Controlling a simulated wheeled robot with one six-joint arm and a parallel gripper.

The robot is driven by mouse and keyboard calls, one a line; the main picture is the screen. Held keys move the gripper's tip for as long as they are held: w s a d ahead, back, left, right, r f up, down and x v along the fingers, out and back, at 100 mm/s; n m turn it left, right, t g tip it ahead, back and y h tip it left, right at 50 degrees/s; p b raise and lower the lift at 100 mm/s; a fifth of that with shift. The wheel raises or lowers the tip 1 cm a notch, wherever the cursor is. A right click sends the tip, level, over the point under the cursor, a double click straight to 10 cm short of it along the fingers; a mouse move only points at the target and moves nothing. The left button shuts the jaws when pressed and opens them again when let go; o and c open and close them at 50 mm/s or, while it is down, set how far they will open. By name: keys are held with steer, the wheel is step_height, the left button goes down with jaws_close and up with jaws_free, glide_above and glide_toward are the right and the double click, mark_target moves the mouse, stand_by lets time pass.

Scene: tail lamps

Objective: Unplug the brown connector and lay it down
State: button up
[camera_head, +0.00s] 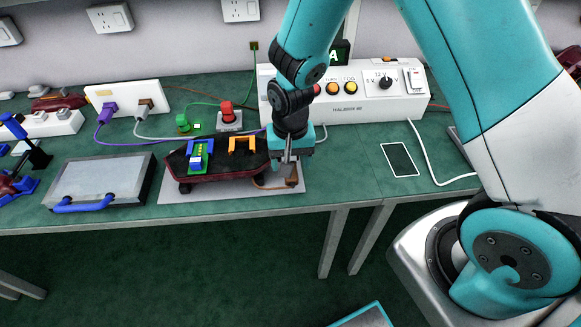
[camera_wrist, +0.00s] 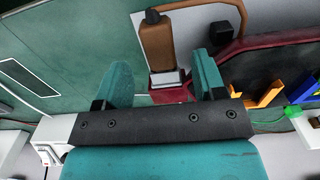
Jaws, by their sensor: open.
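The brown connector (camera_wrist: 157,42) is a block with a black knob at its far end and a pale strip at its near end. In the wrist view it shows between and beyond my gripper's (camera_wrist: 162,60) two teal fingers, which are apart and empty. The dark red tail lamp (camera_head: 228,173) lies on a grey mat. The pale end of the connector is close to the lamp's red edge; I cannot tell whether they are joined. In the head view my gripper (camera_head: 287,164) is low over the lamp's right end and partly hides the brown connector (camera_head: 292,182).
Blue-green and orange clips (camera_head: 242,145) sit on the lamp. A white supply box (camera_head: 350,103) stands behind, a red button (camera_head: 227,112) at its left. A grey case (camera_head: 98,180) lies left. A phone-like panel (camera_head: 400,160) lies right, with bare table around it.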

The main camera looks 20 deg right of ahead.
steer(key=shift+f, duration=1.65)
steer(key=c, duration=1.1)
